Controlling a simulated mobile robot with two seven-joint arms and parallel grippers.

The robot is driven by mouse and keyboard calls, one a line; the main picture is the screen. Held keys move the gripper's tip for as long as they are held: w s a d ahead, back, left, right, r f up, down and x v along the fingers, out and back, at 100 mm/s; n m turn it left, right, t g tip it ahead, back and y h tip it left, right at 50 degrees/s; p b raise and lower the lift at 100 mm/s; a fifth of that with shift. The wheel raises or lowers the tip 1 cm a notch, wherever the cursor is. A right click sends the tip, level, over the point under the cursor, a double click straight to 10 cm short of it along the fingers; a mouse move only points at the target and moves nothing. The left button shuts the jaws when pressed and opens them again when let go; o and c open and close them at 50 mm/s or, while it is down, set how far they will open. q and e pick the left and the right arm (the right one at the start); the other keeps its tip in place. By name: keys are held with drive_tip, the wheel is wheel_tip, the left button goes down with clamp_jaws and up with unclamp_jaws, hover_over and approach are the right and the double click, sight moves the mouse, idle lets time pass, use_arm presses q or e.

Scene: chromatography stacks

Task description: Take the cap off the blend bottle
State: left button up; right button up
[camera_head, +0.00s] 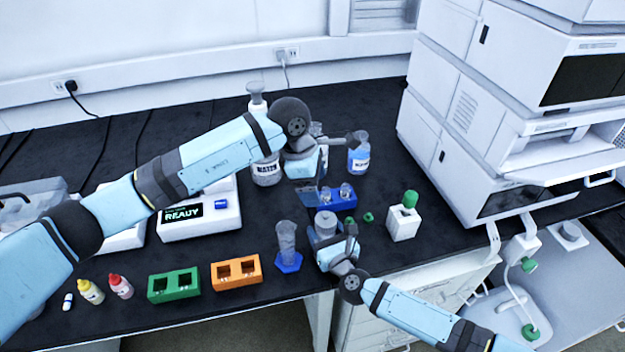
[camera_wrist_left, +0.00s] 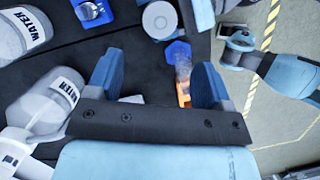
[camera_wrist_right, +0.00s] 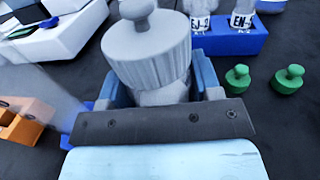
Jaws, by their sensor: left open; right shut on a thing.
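The blend bottle (camera_wrist_right: 160,97) stands upright between the fingers of my right gripper (camera_head: 326,240), which is shut on its body below the cap. Its wide grey ribbed cap (camera_wrist_right: 146,42) with a knob on top is on the bottle. The cap also shows from above in the head view (camera_head: 326,220) and in the left wrist view (camera_wrist_left: 160,19). My left gripper (camera_wrist_left: 157,85) is open and empty. In the head view it is above and behind the bottle, near the blue rack; the cap is outside its fingers. The label of the blend bottle is not visible.
A blue vial rack (camera_head: 338,199) and two loose green stoppers (camera_head: 368,217) are close behind the bottle. A grey cylinder on a blue base (camera_head: 288,262) stands to its left, past it orange (camera_head: 236,272) and green (camera_head: 173,286) racks. A water bottle (camera_head: 266,172) stands behind.

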sight(325, 214)
use_arm(q)
drive_tip(key=x, duration=1.1)
drive_tip(key=c, duration=0.9)
drive_tip(key=shift+r, duration=0.25)
drive_tip(key=shift+r, duration=0.9)
drive_tip(key=shift+r, duration=2)
use_arm(e)
drive_tip(key=o, duration=1.4)
drive_tip(key=shift+c, duration=0.2)
